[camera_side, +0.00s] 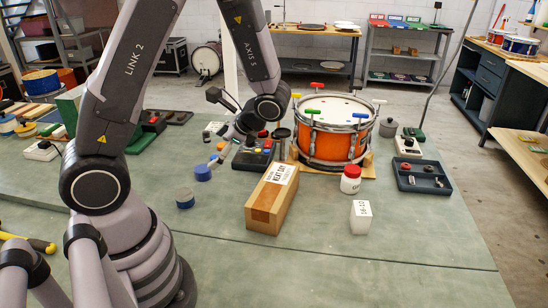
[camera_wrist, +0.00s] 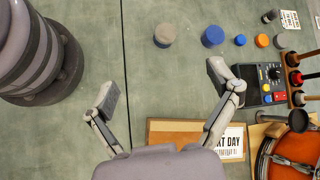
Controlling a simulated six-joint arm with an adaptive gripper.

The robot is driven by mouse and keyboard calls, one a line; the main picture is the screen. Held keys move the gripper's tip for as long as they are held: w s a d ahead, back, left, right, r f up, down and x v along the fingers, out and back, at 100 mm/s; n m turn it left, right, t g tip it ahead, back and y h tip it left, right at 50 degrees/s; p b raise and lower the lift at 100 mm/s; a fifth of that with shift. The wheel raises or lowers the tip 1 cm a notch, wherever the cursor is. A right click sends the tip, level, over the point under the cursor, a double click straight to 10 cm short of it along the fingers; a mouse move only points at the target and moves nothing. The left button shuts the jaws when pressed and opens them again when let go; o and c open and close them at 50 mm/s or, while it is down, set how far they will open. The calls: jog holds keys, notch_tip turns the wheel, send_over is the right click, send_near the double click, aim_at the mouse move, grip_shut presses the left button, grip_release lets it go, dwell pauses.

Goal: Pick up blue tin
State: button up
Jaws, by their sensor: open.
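A round blue tin (camera_wrist: 213,37) stands on the green bench in the wrist view, ahead of my right finger. It also shows in the side view (camera_side: 202,173), below and left of my gripper. A similar round tin with a grey top (camera_wrist: 164,36) stands to its left; in the side view this grey-topped tin (camera_side: 184,198) has a blue side and is nearer the camera. My gripper (camera_wrist: 164,84) is open with its fingers wide apart. Nothing is between them, and both tins lie beyond the fingertips.
A cardboard box with a label (camera_side: 272,200) lies close to the right. Small blue (camera_wrist: 240,40) and orange (camera_wrist: 262,40) round pieces stand beside the blue tin. A black control box (camera_side: 252,156) and the orange drum (camera_side: 334,146) stand further right.

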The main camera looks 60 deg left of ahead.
aim_at(186, 194)
jog(key=a+f+m+y, duration=0.1)
jog(key=f+m, duration=0.1)
jog(key=f, duration=0.3)
jog(key=s+a+f+m+y, duration=0.1)
jog(key=f+m+y, duration=0.1)
jog(key=f, duration=0.3)
jog(key=a+f+m+y, duration=0.2)
jog(key=f+m, duration=0.1)
jog(key=f, duration=0.3)
jog(key=shift+s+m, duration=0.35)
jog(key=shift+m, duration=0.05)
jog(key=x, duration=0.7)
jog(key=shift+s+a, duration=0.1)
jog(key=shift+f+x, duration=0.1)
jog(key=shift+x, duration=1.45)
jog(key=shift+f+x, duration=0.15)
jog(key=shift+x, duration=1.4)
jog(key=shift+c, duration=0.4)
jog(key=c, duration=1.2)
